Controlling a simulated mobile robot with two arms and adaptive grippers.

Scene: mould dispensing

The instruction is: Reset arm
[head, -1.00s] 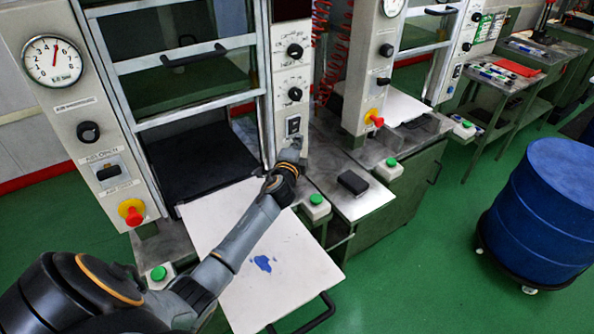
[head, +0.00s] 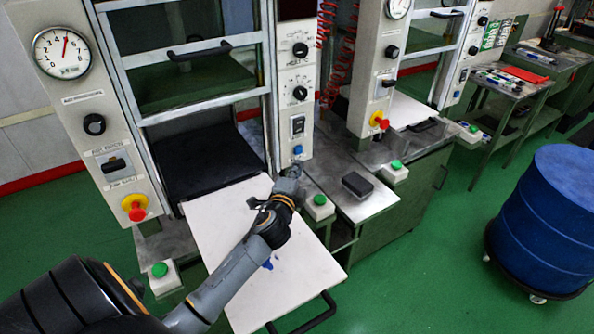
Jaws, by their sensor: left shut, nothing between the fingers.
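My left arm comes in from the lower left, and its left gripper (head: 290,177) is over the right edge of the white board, just below the right control panel (head: 297,95) of the near press. The gripper is small in view, shut and empty. A blue button (head: 298,150) low on that panel is a little above the gripper, with a gap between them. The white board (head: 225,215) lies sloping out of the press opening. My forearm hides most of a blue patch on it. My right gripper is not in view.
Green push buttons (head: 320,200) and (head: 160,270) stand on boxes beside the board. A red emergency knob (head: 134,208) is on the left panel. A black block (head: 357,184) lies on the metal side table. A blue drum (head: 550,220) stands at right; green floor between is clear.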

